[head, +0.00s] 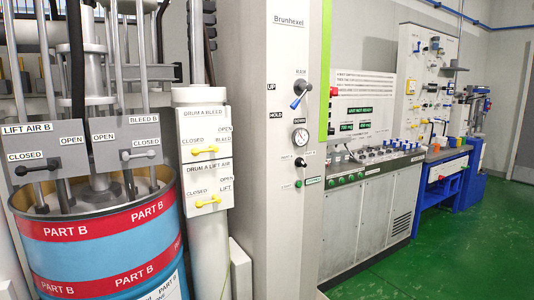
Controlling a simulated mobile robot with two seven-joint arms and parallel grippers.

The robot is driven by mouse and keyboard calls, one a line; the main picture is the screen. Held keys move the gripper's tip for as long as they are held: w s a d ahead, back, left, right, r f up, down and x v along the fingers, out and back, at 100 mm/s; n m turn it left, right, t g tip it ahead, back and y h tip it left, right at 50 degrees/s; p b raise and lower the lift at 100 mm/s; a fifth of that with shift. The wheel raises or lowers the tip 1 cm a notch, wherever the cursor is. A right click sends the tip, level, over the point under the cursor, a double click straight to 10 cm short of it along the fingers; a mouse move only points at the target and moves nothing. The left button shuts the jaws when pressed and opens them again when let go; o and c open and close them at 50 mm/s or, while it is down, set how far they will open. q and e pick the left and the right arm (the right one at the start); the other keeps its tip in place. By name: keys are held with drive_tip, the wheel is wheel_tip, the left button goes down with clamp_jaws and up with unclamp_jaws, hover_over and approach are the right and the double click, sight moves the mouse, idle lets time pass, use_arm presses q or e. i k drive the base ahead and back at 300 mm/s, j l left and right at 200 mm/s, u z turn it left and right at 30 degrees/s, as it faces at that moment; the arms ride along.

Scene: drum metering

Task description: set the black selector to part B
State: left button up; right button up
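The black selector (301,162) is a small dark knob on the pale column, below the round gauge (300,137). Small labels sit to its left and upper right, too small to read. Which label the selector points to cannot be told. Neither of my grippers is in view.
A blue-handled lever (301,92) above the gauge has UP, HOLD and DOWN labels. A green button (298,184) sits below the selector. The PART B drum (100,250) and yellow-handled valves stand left. A control console (375,160) stands right, with open green floor (470,240) before it.

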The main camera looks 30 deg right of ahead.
sight(299, 162)
drive_tip(key=z, duration=1.25)
